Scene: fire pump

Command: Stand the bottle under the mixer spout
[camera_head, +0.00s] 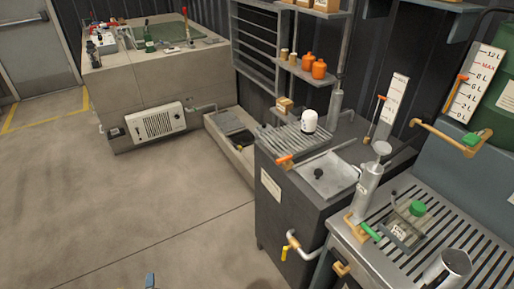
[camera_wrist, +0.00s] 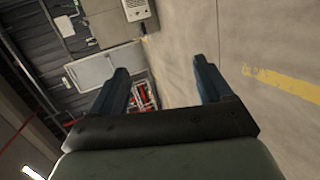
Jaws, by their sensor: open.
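A green-handled fitting (camera_head: 372,232) is at the cylinder's foot; I cannot tell which part is the mixer spout. A dark green bottle (camera_head: 149,40) stands far off on the tub's rim. My gripper (camera_wrist: 161,64) shows two blue fingers, apart and empty, in the wrist view. It is away from the bottles.
A metal jug (camera_head: 447,272) is on the slatted top's near side. The concrete floor (camera_head: 110,210) is clear at left.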

